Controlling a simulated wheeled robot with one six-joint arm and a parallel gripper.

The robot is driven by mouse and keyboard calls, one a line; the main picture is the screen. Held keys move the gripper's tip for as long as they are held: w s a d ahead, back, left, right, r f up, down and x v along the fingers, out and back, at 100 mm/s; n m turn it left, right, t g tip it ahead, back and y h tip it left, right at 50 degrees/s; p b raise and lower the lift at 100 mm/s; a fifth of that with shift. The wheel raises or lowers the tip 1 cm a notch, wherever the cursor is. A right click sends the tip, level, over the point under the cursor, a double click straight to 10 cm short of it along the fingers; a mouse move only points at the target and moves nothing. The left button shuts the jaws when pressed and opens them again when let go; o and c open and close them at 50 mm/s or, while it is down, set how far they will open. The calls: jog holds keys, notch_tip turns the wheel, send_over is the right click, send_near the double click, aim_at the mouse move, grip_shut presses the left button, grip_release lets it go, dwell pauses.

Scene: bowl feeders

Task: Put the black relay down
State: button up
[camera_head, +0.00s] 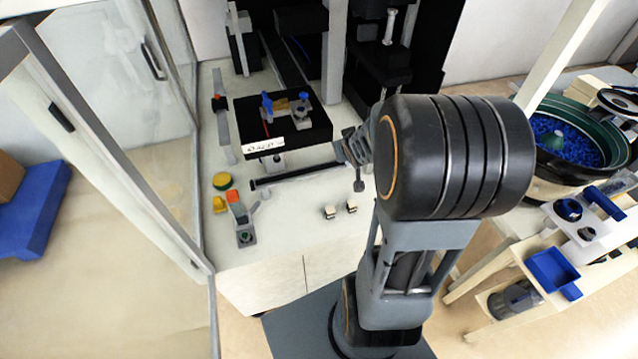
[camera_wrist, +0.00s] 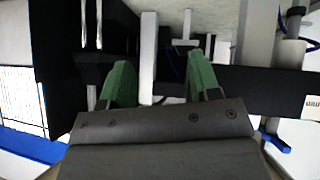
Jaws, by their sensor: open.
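My gripper (camera_wrist: 160,78) shows in the wrist view as two green fingers spread apart. No held part shows between them; a white upright bar (camera_wrist: 149,50) and dark machine parts lie in view beyond. In the head view my arm's large black joint hides most of the gripper area. I cannot pick out the black relay with certainty in either view. Two small black-and-white pieces (camera_head: 340,209) stand on the white worktop (camera_head: 285,225), too small to identify.
A black fixture plate (camera_head: 290,140) with blue clamps sits at the back of the worktop. A bowl feeder of blue parts (camera_head: 570,140) and a blue tray (camera_head: 553,272) stand at the right. Bare worktop lies in front.

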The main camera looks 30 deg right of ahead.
jog(key=s+a+r+g+y, duration=0.1)
jog(key=s+a+r+g, duration=0.1)
jog(key=s+a, duration=0.5)
jog(key=s+a+r+n+g+y, duration=0.1)
jog(key=s+a+r, duration=0.4)
jog(key=a, duration=0.5)
jog(key=shift+s+r+g+y, duration=0.2)
jog(key=shift+s+g+y, duration=0.5)
jog(key=shift+s+g, duration=0.45)
